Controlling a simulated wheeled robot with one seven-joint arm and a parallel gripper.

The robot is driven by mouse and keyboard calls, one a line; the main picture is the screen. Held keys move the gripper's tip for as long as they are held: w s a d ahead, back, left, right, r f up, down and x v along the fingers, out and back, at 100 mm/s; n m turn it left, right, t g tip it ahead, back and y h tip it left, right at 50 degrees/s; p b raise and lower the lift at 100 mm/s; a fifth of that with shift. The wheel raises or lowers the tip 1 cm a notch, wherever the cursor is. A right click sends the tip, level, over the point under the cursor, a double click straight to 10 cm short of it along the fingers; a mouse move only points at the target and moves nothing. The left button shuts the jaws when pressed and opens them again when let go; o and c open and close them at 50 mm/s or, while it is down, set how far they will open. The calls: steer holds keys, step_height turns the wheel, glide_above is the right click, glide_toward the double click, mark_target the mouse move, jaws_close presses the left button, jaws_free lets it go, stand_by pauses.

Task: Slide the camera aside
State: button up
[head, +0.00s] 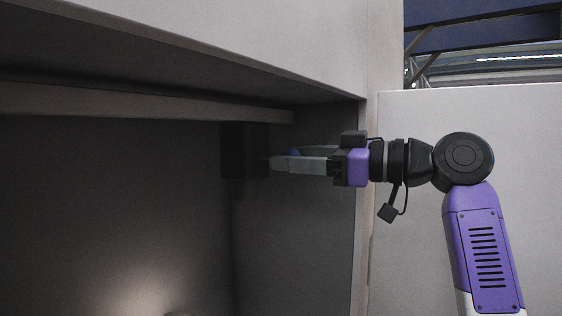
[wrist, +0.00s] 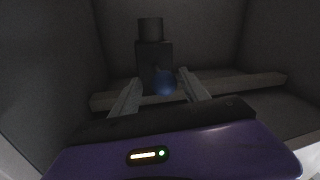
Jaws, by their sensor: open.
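The camera (head: 240,150) appears as a dark, boxy shape inside the shaded cabinet in the head view. In the wrist view the camera (wrist: 152,58) is a dark block with a narrower cylinder at its top end. My gripper (head: 276,163) reaches in from the right, fingers pointing left at the camera. In the wrist view my gripper (wrist: 159,84) is open, with its tips close to the block; contact cannot be told.
A pale ledge (head: 150,103) crosses the cabinet just above the camera in the head view. The cabinet's right side edge (head: 361,200) is close to my wrist. The space below the camera looks dark and clear. A rounded object (head: 178,314) barely shows at the bottom edge.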

steer(key=shift+b+v, duration=0.4)
steer(key=shift+v, duration=1.9)
